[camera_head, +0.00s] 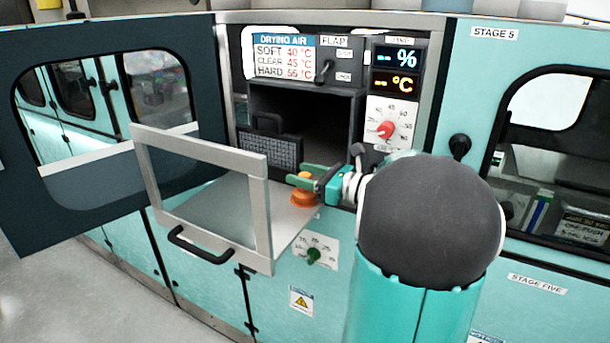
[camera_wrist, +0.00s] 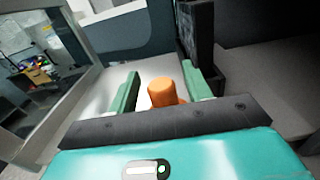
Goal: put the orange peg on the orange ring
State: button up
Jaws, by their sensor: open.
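An orange peg (camera_wrist: 163,92) stands upright on a pale metal shelf (camera_wrist: 112,92), between the two green fingers of my gripper (camera_wrist: 162,76) in the wrist view. In the head view, orange (camera_head: 303,198) shows below and between the fingers of my gripper (camera_head: 308,177), and its lower part looks wider. I cannot tell whether that wider part is the orange ring under the peg. No separate orange ring shows. My gripper is open, with a gap beside the peg, and its fingers lie level at the peg's upper part.
A framed clear flap (camera_head: 258,208) with a black handle stands left of my gripper. Behind is the dark drying chamber (camera_head: 325,120) with a black mesh basket (camera_head: 272,149). A control panel with a red knob (camera_head: 386,130) is at the right. A large door (camera_head: 60,190) stands open at the left.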

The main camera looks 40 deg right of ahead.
jog(key=v, duration=1.2)
jog(key=shift+r, duration=0.15)
dwell(0.8)
